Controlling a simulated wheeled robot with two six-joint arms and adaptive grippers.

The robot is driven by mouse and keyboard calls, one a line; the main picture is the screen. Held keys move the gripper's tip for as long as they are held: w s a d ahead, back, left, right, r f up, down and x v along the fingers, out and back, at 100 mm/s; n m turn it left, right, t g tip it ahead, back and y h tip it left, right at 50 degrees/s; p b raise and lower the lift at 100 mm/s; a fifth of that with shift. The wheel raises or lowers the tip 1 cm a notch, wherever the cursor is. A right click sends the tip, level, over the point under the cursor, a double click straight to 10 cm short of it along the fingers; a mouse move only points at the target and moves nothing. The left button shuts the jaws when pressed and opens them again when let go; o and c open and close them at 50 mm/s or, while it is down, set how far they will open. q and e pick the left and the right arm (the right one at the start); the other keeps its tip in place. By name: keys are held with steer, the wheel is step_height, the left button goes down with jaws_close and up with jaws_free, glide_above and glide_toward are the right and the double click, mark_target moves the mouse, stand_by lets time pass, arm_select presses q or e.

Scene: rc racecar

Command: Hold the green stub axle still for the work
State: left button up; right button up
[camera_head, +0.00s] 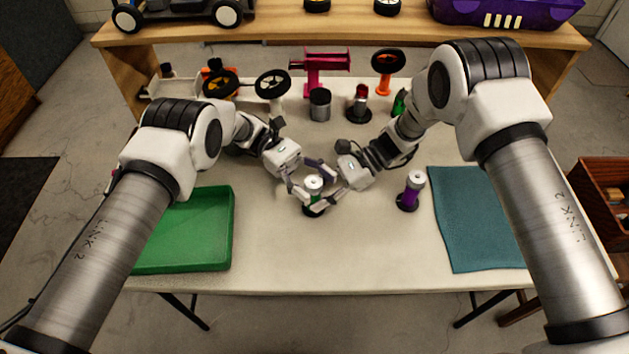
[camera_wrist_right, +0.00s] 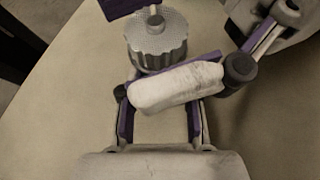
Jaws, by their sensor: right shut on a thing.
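The green stub axle (camera_head: 318,197) stands upright on a dark base near the middle of the table, with a silver knurled cap on top. In the right wrist view the silver cap (camera_wrist_right: 156,45) shows from above, and the green body is hidden. My right gripper (camera_head: 328,192) comes in from the right with its fingers shut on the stub axle; their tips are partly hidden. My left gripper (camera_head: 307,182) comes in from the left, its fingers on either side of the cap. One white left finger (camera_wrist_right: 178,88) crosses over the right fingers; whether the left fingers press the cap is unclear.
A purple stub axle (camera_head: 410,191) stands to the right. A green tray (camera_head: 223,232) lies at front left and a teal mat (camera_head: 480,220) at front right. Wheels, a grey can (camera_head: 320,104) and a magenta stand (camera_head: 313,68) line the back. The front middle is clear.

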stand_by(0.4)
